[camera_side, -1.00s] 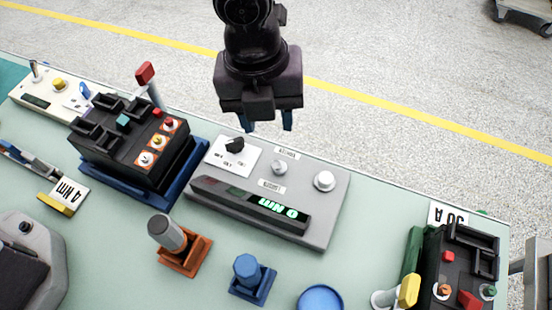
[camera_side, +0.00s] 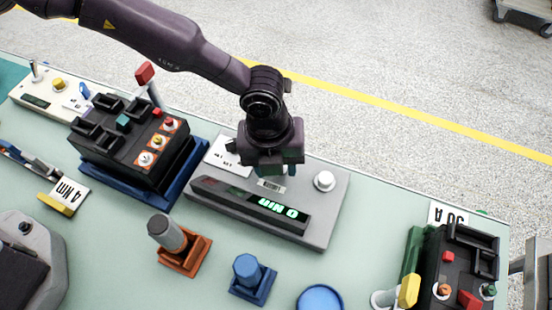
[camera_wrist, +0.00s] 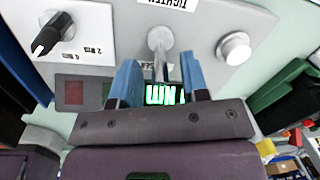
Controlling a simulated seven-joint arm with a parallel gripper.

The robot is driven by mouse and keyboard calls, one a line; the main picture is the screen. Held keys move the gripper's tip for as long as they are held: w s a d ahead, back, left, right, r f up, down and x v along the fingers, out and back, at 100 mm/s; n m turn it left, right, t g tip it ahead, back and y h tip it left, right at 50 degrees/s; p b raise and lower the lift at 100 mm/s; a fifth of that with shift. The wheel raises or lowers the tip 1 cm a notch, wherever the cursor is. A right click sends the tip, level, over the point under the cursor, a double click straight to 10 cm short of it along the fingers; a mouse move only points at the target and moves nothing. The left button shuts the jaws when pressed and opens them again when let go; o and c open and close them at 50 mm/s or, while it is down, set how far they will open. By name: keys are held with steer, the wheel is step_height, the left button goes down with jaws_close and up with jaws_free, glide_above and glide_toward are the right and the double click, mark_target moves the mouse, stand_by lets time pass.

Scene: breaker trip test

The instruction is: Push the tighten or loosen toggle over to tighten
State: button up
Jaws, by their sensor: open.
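The metal toggle (camera_wrist: 160,40) stands on the grey tester panel (camera_side: 328,205). In the wrist view its stalk runs down toward the gap between my fingers, below the partly cut-off TIGHTEN label (camera_wrist: 178,4). In the side view my gripper hides the toggle. My gripper (camera_wrist: 160,80) is open, with its two blue fingers apart and nothing held. It is low over the panel, close to the toggle; I cannot tell whether a finger touches it. The lower label is mostly covered in the wrist view.
A black knob (camera_wrist: 50,35) on a white plate is left of the toggle, and a round white button (camera_wrist: 234,48) is right. The lit green display (camera_side: 278,208) is in front. A black breaker (camera_side: 130,145) in a blue tray stands left of the panel.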

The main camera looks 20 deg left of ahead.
jaws_close()
steer(key=shift+w, duration=0.1)
steer(key=shift+w+d+r+g, duration=0.1)
steer(key=shift+w+g, duration=0.2)
steer(key=shift+g, duration=0.6)
steer(key=shift+w+a+r+g, duration=0.1)
steer(key=shift+w+g, duration=0.2)
steer(key=shift+g, duration=0.6)
steer(key=shift+w+d+g, duration=0.1)
steer(key=shift+w+g, duration=0.2)
steer(key=shift+g, duration=0.6)
jaws_free()
steer(key=shift+w, duration=0.1)
